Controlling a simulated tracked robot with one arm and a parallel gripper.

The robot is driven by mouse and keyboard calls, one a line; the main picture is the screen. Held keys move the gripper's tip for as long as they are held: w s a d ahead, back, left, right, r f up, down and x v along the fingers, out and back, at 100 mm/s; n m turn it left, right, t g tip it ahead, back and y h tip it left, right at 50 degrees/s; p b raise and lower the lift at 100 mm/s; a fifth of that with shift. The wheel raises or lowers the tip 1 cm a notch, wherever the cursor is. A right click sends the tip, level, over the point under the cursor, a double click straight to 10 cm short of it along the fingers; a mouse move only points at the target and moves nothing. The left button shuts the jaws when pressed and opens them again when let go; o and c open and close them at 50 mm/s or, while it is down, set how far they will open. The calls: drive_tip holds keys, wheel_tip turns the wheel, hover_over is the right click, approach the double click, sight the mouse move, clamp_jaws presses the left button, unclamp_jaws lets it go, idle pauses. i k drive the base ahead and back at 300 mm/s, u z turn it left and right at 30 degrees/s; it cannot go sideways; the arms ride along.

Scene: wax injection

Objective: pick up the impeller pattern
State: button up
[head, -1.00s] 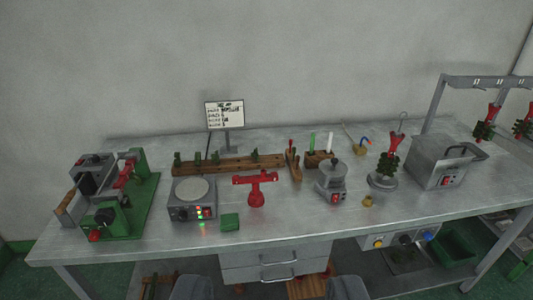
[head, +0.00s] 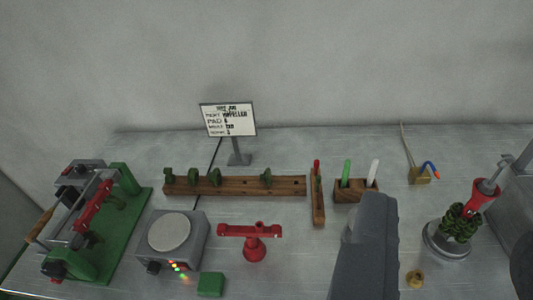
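Several small green wax patterns stand along a wooden rack (head: 235,187) at the back middle: one at the left end (head: 168,175), a close pair (head: 194,178), and one further right (head: 266,177). They are too small to tell which is the impeller. My gripper (head: 447,220) is open, with one grey finger right of centre and part of the other at the right edge. It is in front and right of the rack, with no pattern seen between the fingers. The near finger hides some bench.
A hot plate (head: 172,238), green block (head: 210,284) and red stand (head: 253,245) are in front of the rack. A green press (head: 105,250) is at left. A wooden pen block (head: 345,196), brass torch (head: 420,176) and red-and-green wax tree (head: 465,215) are at right.

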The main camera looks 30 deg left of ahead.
sight(266, 175)
drive_tip(key=u, duration=0.35)
drive_tip(key=i, duration=0.85)
drive_tip(key=u, duration=0.65)
